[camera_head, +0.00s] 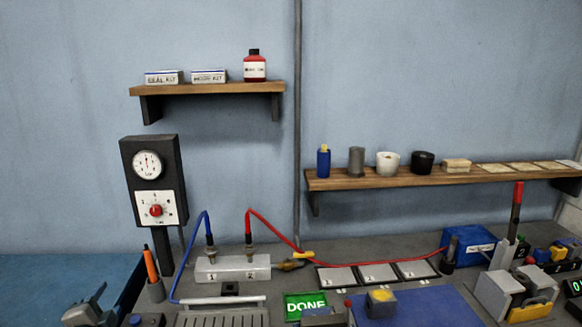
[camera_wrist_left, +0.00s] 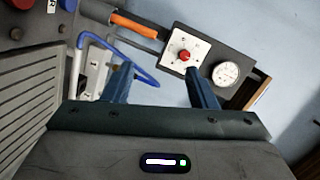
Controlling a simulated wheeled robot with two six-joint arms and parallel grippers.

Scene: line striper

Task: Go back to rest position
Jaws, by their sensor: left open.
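My left gripper (camera_head: 92,309) shows low at the left edge of the bench in the head view. In the left wrist view my left gripper (camera_wrist_left: 162,88) has its two dark blue fingers spread wide, with nothing between them. It is apart from the gauge panel and the orange-handled tool, which lie beyond its fingers. My right gripper does not show in either view.
A gauge panel (camera_head: 154,180) with a red knob and an orange-handled tool (camera_head: 151,264) stand near my left gripper. A white block (camera_head: 233,268) with blue and red hoses is to their right. Shelves (camera_head: 207,89) are above. A green DONE sign (camera_head: 305,306) is lit.

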